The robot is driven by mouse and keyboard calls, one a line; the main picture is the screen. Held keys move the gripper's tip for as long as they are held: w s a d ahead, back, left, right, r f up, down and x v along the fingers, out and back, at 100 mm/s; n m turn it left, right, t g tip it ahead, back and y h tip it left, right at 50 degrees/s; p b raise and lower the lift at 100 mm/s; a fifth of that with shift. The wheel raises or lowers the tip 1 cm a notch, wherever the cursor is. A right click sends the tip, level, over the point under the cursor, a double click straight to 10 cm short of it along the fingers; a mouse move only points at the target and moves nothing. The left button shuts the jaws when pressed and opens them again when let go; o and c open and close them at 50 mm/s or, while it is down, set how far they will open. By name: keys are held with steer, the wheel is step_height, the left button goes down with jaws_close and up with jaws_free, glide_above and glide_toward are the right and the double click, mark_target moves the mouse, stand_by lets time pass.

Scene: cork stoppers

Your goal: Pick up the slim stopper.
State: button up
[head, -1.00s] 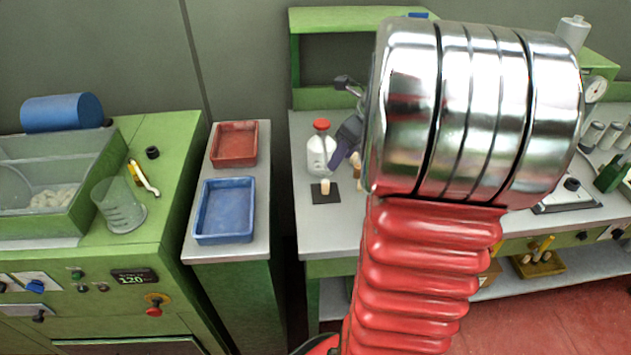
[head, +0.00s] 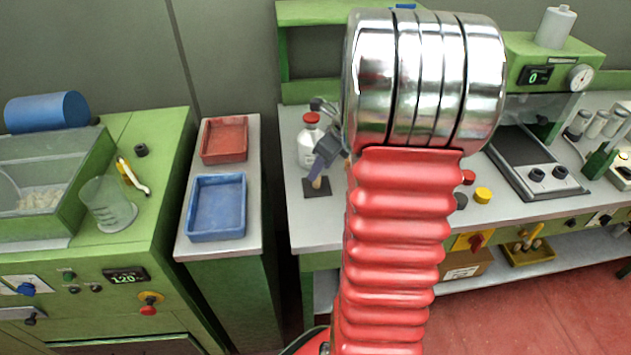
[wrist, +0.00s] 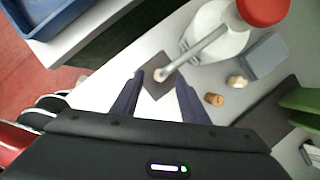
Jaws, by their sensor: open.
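A brown cork stopper (wrist: 214,100) and a paler one (wrist: 237,82) lie right of my right finger.
A white bottle with a red cap (wrist: 262,10) stands close behind the mat. A grey block (wrist: 265,56) is at the right. Blue (head: 217,207) and red (head: 225,139) trays lie on the left stand.

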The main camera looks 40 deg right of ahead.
mark_target(317, 181)
stand_by(0.3)
steer(key=shift+x, duration=2.65)
steer(key=shift+s+d, duration=0.1)
jaws_close()
